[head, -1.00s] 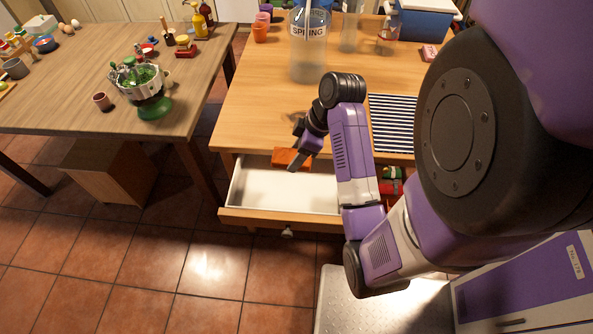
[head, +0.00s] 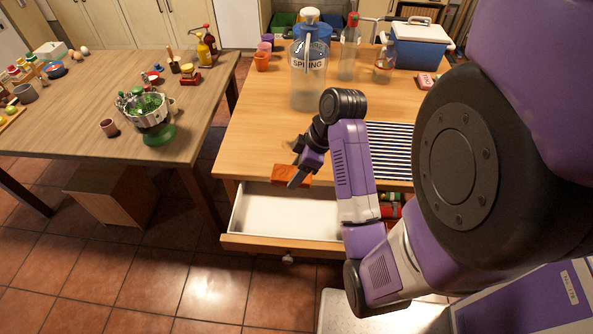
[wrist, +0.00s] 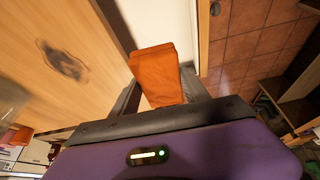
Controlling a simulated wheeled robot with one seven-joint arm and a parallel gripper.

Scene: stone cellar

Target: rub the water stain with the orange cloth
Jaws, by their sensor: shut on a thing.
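The folded orange cloth (wrist: 157,72) is gripped between the two fingers of my gripper (wrist: 160,98), as the wrist view shows. In the head view the cloth (head: 283,174) is at the table's front edge, by the back of the open drawer, and my gripper (head: 300,176) partly covers it. The water stain (wrist: 63,62) is a dark, ring-like smudge on the wooden tabletop, left of the cloth in the wrist view. In the head view my gripper and wrist largely hide the stain. The cloth appears held above the drawer edge and apart from the stain.
The open white drawer (head: 285,213) sticks out below the tabletop (head: 253,135). A large SPRING water bottle (head: 308,88) stands behind my gripper. A striped mat (head: 392,150) lies to the right. A second table (head: 70,125) stands left across a gap.

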